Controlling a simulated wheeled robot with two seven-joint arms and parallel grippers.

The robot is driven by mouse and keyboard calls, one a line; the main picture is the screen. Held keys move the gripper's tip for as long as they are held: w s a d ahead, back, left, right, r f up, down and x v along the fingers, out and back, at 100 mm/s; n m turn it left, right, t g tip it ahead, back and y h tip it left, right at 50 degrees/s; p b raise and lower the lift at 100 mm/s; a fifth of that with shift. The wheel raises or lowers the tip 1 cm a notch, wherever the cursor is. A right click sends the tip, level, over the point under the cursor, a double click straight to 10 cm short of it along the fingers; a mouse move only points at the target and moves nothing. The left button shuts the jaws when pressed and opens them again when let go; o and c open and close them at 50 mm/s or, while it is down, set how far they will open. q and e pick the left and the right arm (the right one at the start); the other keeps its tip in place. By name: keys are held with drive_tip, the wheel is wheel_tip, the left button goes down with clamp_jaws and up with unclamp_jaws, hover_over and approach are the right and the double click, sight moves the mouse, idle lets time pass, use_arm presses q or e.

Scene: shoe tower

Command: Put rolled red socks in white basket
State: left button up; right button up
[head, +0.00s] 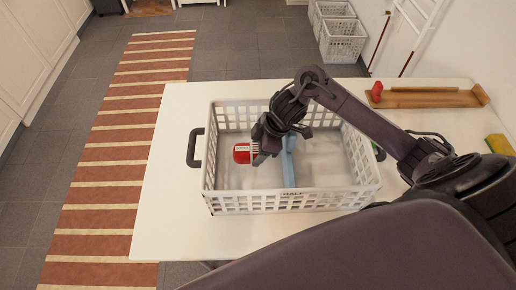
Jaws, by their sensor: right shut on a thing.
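The rolled red socks (242,153) have a white label or band and show just left of my right gripper (256,152). My right gripper is shut on the socks and holds them over the left half of the white basket (290,203). The basket is a rectangular, perforated crate with dark side handles, standing on the white table. I cannot tell exactly how high the socks are above its floor. My left gripper is not in view.
A wooden tray (425,98) with a red item (376,91) lies at the back right of the white table (172,200). A yellow-green sponge-like object (499,145) lies at the right edge. The table's left part is clear.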

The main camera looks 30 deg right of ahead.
drive_tip(key=shift+s+a+f, duration=0.1)
drive_tip(key=shift+s+f, duration=0.05)
drive_tip(key=shift+f, duration=0.45)
drive_tip(key=o, duration=1)
drive_tip(key=shift+s+f, duration=0.15)
drive_tip(key=shift+f, duration=0.05)
drive_tip(key=shift+r, duration=0.25)
drive_tip(key=p+v, duration=0.1)
drive_tip(key=v, duration=1.2)
drive_tip(key=shift+w, duration=0.35)
drive_tip(key=shift+r, duration=0.15)
drive_tip(key=shift+a, duration=0.1)
